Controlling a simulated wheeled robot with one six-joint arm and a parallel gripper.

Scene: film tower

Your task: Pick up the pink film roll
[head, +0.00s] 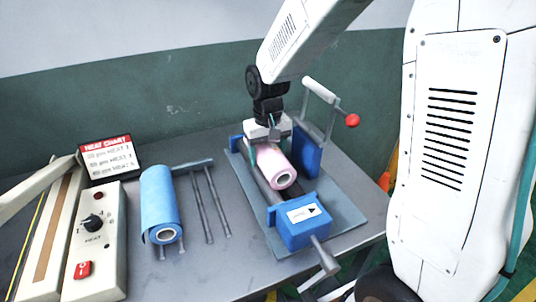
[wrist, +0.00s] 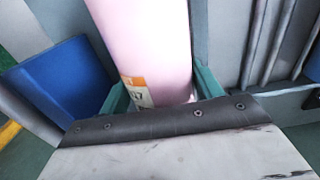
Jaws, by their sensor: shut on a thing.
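The pink film roll (head: 273,167) lies over the blue-ended roller stand on the table, its white core end facing the front. My gripper (head: 268,150) is above its far part with the fingers down on either side, shut on the roll. In the wrist view the pink roll (wrist: 147,45) runs up between the two teal fingers (wrist: 158,92), with an orange and white label near the palm. I cannot tell whether the roll is clear of the stand.
The stand has a front blue block (head: 290,236), a rear blue block (head: 308,158) and a lever with a red knob (head: 352,120). A blue film roll (head: 160,205) lies on a rack to the left. A heat sealer (head: 97,240) and a heat chart (head: 110,157) are farther left.

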